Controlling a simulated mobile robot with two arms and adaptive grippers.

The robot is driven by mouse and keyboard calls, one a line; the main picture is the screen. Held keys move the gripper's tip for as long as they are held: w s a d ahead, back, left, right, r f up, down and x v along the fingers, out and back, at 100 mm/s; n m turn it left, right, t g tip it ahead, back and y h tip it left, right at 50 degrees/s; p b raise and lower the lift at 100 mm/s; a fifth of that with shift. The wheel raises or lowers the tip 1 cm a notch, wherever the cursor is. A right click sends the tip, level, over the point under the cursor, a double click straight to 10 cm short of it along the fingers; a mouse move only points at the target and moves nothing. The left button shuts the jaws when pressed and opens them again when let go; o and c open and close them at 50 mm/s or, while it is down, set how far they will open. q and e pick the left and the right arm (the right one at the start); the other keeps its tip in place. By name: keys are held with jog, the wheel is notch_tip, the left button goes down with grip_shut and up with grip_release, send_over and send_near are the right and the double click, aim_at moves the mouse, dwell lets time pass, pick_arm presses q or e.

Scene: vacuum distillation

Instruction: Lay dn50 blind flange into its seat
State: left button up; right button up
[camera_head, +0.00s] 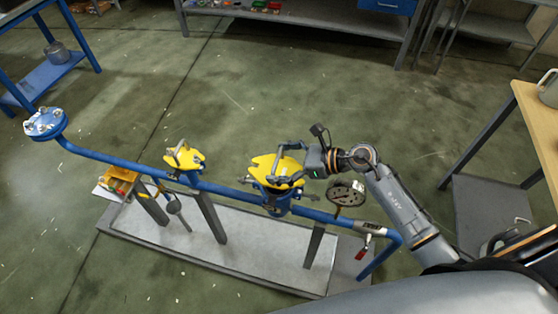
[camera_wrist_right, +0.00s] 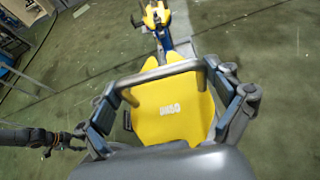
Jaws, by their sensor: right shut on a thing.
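The dn50 blind flange is a yellow plate (camera_head: 262,167) with a grey bar handle, right of the middle in the head view. It also fills the middle of the right wrist view (camera_wrist_right: 172,110). My right gripper (camera_head: 293,151) is shut on its handle, with the fingers at both ends of the bar in the wrist view. The blue seat (camera_head: 275,200) on the pipe is directly under the plate. I cannot tell whether the plate touches it. A dark arm end, seemingly my left gripper (camera_wrist_right: 73,142), shows in the wrist view; its finger opening is unclear.
A second yellow plate with a handle (camera_head: 186,158) sits further left on the blue pipe (camera_head: 120,158). A round gauge (camera_head: 346,193) stands close right of the seat. A blue bolted flange (camera_head: 45,123) ends the pipe. A wooden-topped table (camera_head: 537,120) is at right.

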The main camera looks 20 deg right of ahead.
aim_at(279, 170)
jog(key=shift+w+f+b, duration=0.1)
jog(key=shift+f+b, duration=1.55)
jog(key=shift+f, duration=0.1)
jog(key=shift+f+b, duration=0.35)
jog(key=shift+b, duration=0.3)
dwell(0.4)
jog(key=o, duration=1.5)
